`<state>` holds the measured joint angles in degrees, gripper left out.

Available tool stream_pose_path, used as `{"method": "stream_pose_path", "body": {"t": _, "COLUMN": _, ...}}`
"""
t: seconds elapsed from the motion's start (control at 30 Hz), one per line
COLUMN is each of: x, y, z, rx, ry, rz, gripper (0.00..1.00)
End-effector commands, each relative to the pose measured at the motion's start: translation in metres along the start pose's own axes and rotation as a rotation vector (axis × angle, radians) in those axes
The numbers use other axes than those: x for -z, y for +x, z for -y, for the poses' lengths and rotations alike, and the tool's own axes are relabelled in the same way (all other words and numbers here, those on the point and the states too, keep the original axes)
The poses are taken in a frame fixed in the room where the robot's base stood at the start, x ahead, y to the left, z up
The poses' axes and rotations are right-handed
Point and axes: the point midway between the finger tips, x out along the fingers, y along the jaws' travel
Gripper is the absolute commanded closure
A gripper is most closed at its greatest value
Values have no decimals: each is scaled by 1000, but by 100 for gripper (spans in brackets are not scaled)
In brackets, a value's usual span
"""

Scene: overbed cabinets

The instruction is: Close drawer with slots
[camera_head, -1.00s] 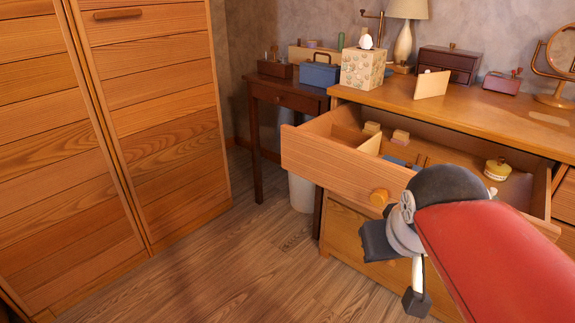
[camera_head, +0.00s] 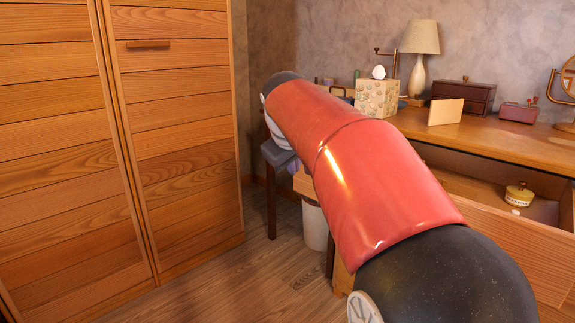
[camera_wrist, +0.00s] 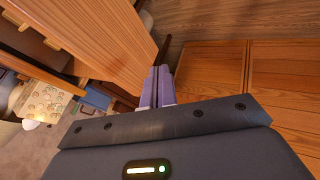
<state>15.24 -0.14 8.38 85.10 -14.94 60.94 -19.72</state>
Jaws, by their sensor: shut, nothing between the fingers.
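The slotted drawer (camera_head: 522,240) stands open from the dresser on the right in the head view. My red arm crosses in front of it and hides its middle and most of its slots. A round yellow container (camera_head: 518,194) sits inside its right part. In the wrist view, a wooden panel that looks like the drawer's front (camera_wrist: 95,35) slants across the upper left. My gripper (camera_wrist: 158,72) shows there with its two purple-grey fingers together and empty, close beside the panel's lower right end. I cannot tell if they touch it. The fingers are not clearly seen in the head view.
A tall wooden cabinet (camera_head: 170,130) stands at left. The dresser top (camera_head: 490,142) holds a lamp (camera_head: 418,50), a patterned box (camera_head: 376,98), a dark chest (camera_head: 463,96) and a mirror. A white bin (camera_head: 315,226) stands below. The floor (camera_head: 240,275) before the cabinet is clear.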

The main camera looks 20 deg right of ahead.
Motion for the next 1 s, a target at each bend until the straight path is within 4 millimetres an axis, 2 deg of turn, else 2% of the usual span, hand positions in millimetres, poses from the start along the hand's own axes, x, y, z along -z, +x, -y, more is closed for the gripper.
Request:
{"method": "stream_pose_path", "body": {"t": 0.03, "x": -2, "y": 15, "z": 2, "rx": 2, "ry": 0, "rz": 5, "gripper": 100}}
{"method": "stream_pose_path", "body": {"t": 0.1, "x": -2, "y": 31, "z": 2, "rx": 3, "ry": 0, "rz": 4, "gripper": 100}}
{"method": "stream_pose_path", "body": {"t": 0.27, "x": -2, "y": 63, "z": 2, "rx": 2, "ry": 1, "rz": 3, "gripper": 100}}
{"method": "stream_pose_path", "body": {"t": 0.3, "x": -1, "y": 66, "z": -4, "rx": 0, "ry": 3, "rz": 2, "gripper": 100}}
{"method": "stream_pose_path", "body": {"t": 0.4, "x": -1, "y": 72, "z": -19, "rx": -1, "ry": 3, "rz": 1, "gripper": 100}}
{"method": "stream_pose_path", "body": {"t": 0.53, "x": -1, "y": 78, "z": -30, "rx": 0, "ry": 2, "rz": 1, "gripper": 100}}
{"method": "stream_pose_path", "body": {"t": 1.0, "x": 0, "y": 79, "z": -35, "rx": 1, "ry": 1, "rz": 0, "gripper": 100}}
